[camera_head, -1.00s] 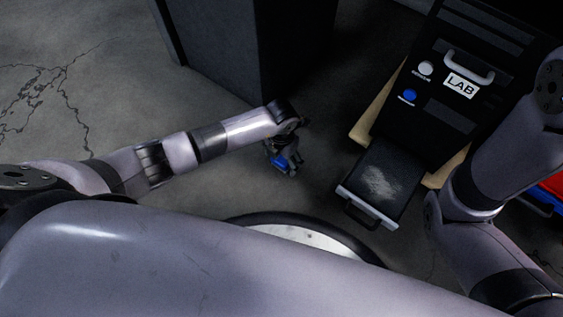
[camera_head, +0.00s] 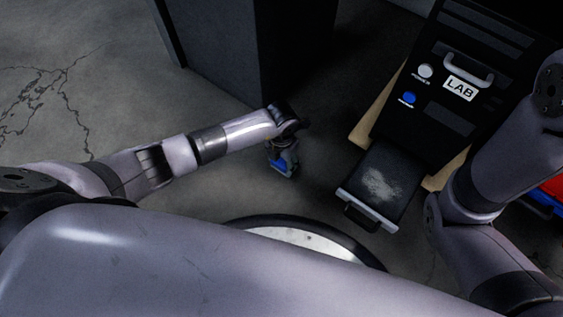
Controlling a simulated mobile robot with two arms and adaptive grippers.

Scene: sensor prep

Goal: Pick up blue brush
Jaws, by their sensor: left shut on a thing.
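My left arm reaches in from the left, and my left gripper (camera_head: 283,166) hangs down at its end, near the middle of the view. It is shut on the blue brush (camera_head: 284,168), a small dark and blue thing at the fingertips. The fingers and the wrist hide most of the brush, so its full shape does not show. The brush is over the grey floor, left of the black LAB machine. My right arm is at the right edge; its gripper is not in view.
The black LAB machine (camera_head: 448,85) stands on a wooden base at the upper right. Its pulled-out tray (camera_head: 358,200) holds pale powder. A dark cabinet (camera_head: 215,45) stands behind my left arm. A red and blue thing (camera_head: 552,190) shows at the right edge. Bare floor lies between cabinet and tray.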

